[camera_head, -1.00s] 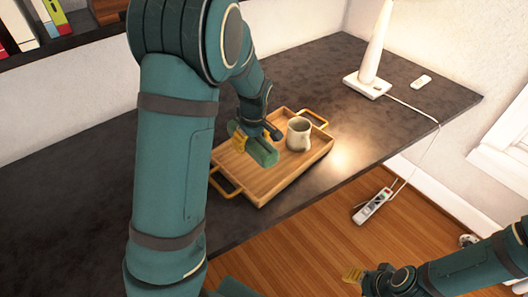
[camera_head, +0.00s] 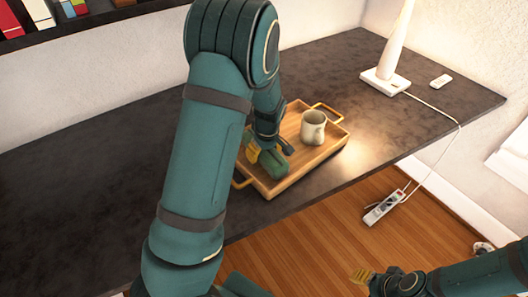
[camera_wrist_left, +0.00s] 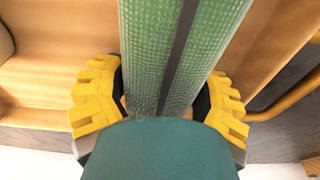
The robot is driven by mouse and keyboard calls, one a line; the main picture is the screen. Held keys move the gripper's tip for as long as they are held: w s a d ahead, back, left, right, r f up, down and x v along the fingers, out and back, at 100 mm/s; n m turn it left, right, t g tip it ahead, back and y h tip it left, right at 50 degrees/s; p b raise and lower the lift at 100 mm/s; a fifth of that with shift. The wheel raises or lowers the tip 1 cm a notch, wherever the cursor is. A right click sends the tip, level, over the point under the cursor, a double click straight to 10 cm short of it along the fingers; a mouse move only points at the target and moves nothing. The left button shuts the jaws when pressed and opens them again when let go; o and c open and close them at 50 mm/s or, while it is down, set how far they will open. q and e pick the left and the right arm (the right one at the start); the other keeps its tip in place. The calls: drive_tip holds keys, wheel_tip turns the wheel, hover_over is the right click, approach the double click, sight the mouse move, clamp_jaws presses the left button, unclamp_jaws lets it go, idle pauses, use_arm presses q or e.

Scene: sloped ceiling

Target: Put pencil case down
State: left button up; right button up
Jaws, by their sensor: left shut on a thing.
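The green pencil case (camera_head: 272,165), with a dark zip strip, is over the left part of the wooden tray (camera_head: 307,167). My left gripper (camera_head: 262,153) reaches down to it and is shut on it. In the left wrist view, the yellow fingers (camera_wrist_left: 160,103) sit on both sides of the case (camera_wrist_left: 145,45), with the tray's wood behind. I cannot tell whether the case touches the tray floor. My right gripper (camera_head: 362,276) is low at the right, over the floor, apart from the case; its opening is unclear.
A pale mug (camera_head: 313,127) stands in the tray, right of the case. The dark desk (camera_head: 80,190) is clear to the left. A white lamp (camera_head: 386,80) and a small remote (camera_head: 440,81) are at the back right. A power strip (camera_head: 384,206) lies beyond the desk edge.

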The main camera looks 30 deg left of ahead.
use_arm(q)
drive_tip(key=o, duration=1.3)
drive_tip(key=shift+f, duration=0.1)
drive_tip(key=shift+o, duration=0.2)
drive_tip(key=r+p, duration=0.1)
drive_tip(key=r, duration=0.3)
drive_tip(key=d+r+p, duration=0.1)
drive_tip(key=r, duration=0.3)
drive_tip(key=r+p, duration=0.2)
drive_tip(key=r, duration=0.2)
drive_tip(key=shift+s+d+r, duration=0.1)
drive_tip(key=shift+s+d, duration=0.15)
drive_tip(key=shift+s, duration=0.05)
drive_tip(key=shift+s, duration=0.1)
